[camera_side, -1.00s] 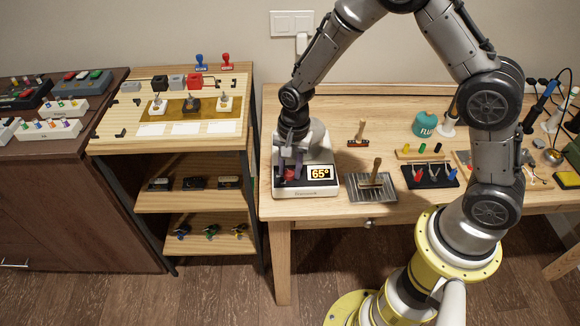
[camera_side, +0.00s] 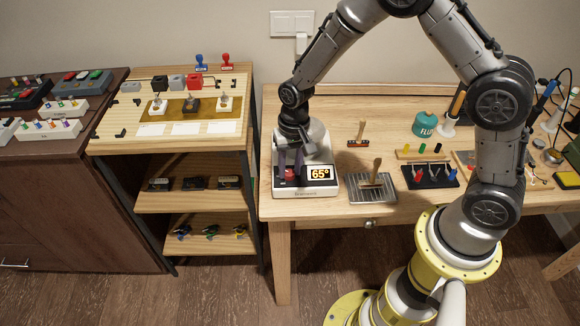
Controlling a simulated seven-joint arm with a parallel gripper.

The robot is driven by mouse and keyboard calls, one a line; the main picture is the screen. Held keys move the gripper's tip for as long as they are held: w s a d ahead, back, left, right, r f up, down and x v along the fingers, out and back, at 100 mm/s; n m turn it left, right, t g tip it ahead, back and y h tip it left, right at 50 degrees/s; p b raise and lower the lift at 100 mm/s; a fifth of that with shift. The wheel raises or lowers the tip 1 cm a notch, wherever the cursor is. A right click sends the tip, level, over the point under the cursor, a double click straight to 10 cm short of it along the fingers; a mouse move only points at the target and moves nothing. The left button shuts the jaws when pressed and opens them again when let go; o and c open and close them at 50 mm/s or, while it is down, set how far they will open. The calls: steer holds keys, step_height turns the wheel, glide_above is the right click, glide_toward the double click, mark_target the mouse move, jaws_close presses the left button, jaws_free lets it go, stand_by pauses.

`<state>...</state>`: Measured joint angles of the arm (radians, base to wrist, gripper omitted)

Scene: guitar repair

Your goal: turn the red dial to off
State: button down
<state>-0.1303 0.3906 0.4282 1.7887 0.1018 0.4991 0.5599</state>
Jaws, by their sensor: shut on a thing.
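The red dial (camera_side: 290,174) is on the front left of a white device (camera_side: 307,191) on the wooden workbench. The device's display (camera_side: 320,174) reads 65°. My gripper (camera_side: 290,170) points down at the dial, with its fingers on either side of it. It is shut on the red dial. The fingers partly cover the dial, so its pointer and any off mark cannot be made out.
A metal tray with a wooden-handled brush (camera_side: 374,178) is just right of the device. A second brush (camera_side: 358,138) lies behind it. A black stand with coloured tools (camera_side: 430,175) and a teal flux tin (camera_side: 425,124) are further right. A shelf unit (camera_side: 205,198) stands left.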

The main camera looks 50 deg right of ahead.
mark_target(288, 169)
steer(key=n, duration=0.4)
steer(key=shift+n, duration=0.4)
steer(key=n, duration=0.3)
steer(key=shift+n+g, duration=0.3)
steer(key=n, duration=0.4)
steer(key=shift+w, duration=0.1)
steer(key=n, duration=0.4)
steer(key=shift+n, duration=0.3)
steer(key=c, duration=0.5)
jaws_free()
steer(key=shift+c, duration=0.2)
step_height(288, 169, up, 14)
steer(key=shift+w+d, duration=0.2)
steer(key=shift+w, duration=0.15)
